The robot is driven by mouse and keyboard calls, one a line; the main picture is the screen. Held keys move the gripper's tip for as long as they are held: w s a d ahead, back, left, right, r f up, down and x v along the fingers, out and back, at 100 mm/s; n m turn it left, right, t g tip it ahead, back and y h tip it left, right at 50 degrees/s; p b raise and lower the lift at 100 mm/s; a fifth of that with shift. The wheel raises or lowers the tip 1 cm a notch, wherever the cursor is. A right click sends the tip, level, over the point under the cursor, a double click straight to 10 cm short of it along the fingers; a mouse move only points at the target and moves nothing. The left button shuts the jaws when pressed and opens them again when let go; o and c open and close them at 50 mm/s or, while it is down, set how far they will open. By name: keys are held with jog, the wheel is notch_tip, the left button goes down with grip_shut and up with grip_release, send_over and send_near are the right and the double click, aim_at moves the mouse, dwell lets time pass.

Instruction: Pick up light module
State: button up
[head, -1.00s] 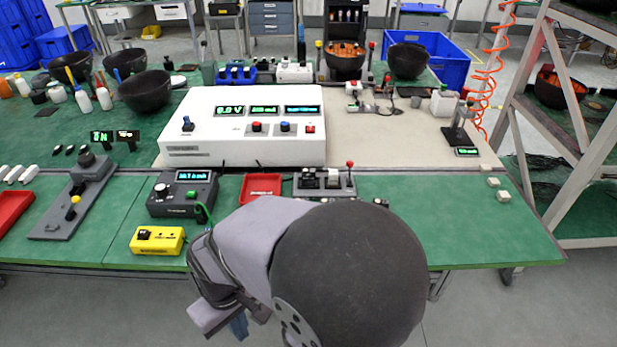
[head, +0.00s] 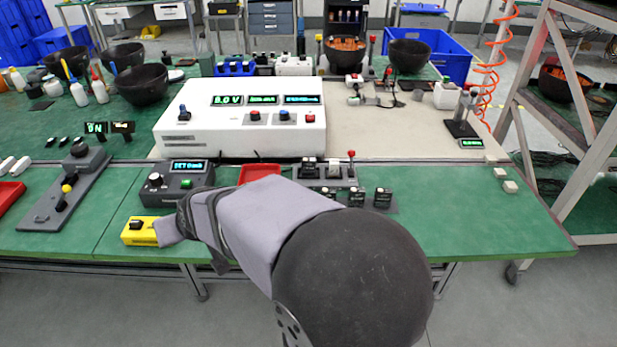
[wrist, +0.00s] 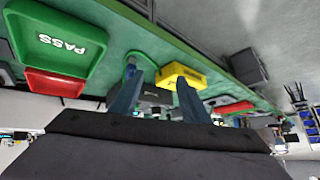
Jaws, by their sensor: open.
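I cannot tell for sure which thing is the light module. Candidates are small black modules (head: 383,198) at the right of the arm, near the bench's front, and others in the socket block (head: 332,170) with a red-tipped lever. My gripper (wrist: 157,98) is open, with two dark blue fingers apart and nothing seen between them. In the wrist view the yellow box (wrist: 183,72) lies just beyond the fingers. In the head view my arm covers the gripper's fingertips, and the hand's end is beside that yellow box (head: 138,230).
A grey unit with a display (head: 180,181) stands behind the yellow box. A large white console (head: 240,132) fills the middle back. A green PASS tray (wrist: 95,40) and a red tray (wrist: 52,84) show in the wrist view.

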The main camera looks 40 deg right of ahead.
aim_at(307, 164)
jog(key=w+d+r+m+t+h+b, duration=0.35)
jog(key=w+d, duration=0.25)
jog(key=d, duration=0.3)
jog(key=s+d+h, duration=0.1)
jog(key=d, duration=0.2)
jog(key=s+d+f+m+h+b, duration=0.1)
jog(key=d+h, duration=0.1)
jog(key=d, duration=0.2)
jog(key=s+d+m+h+b, duration=0.1)
jog(key=d, duration=0.3)
jog(key=shift+s+d+f+g, duration=0.1)
jog(key=shift+d+f+g, duration=0.1)
jog(key=shift+g, duration=0.05)
jog(key=s+d+m+g+h, duration=0.1)
jog(key=s+d, duration=0.1)
jog(key=d, duration=0.1)
jog(key=s+d+f+m+g+h+b, duration=0.1)
jog(key=s+d+h, duration=0.1)
jog(key=d, duration=0.1)
jog(key=s+d+m+g+h+b, duration=0.1)
jog(key=s+d, duration=0.2)
jog(key=shift+d+f+h, duration=0.25)
jog(key=shift+d+f, duration=0.15)
jog(key=shift+b+x, duration=1)
jog(key=shift+x, duration=2.35)
jog(key=shift+d+f, duration=0.1)
jog(key=shift+f, duration=0.05)
